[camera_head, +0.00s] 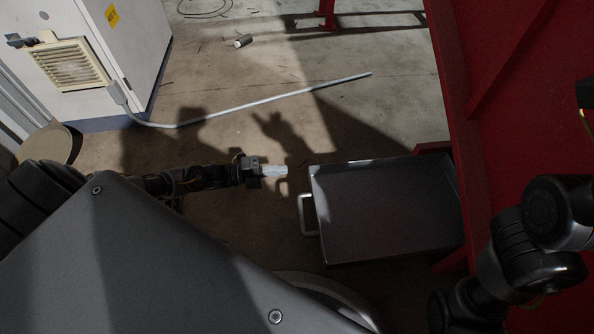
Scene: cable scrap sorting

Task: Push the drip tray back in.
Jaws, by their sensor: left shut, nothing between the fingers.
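The drip tray (388,166) is a shallow dark metal tray low over the floor, pulled out to the left from the red machine (455,110). Its right end meets the red frame. A pale handle (303,214) stands on its left side. My left gripper (285,171) is shut and empty, pointing right, a short gap left of the tray's upper left corner and above the handle in the picture. My right arm shows at the lower right, but its gripper is out of view.
A white cabinet (135,40) with a vent stands at the upper left. A grey cable (270,98) runs from it across the floor. A small cylinder (243,41) and thin wire scraps lie near the top. The floor left of the tray is mostly clear.

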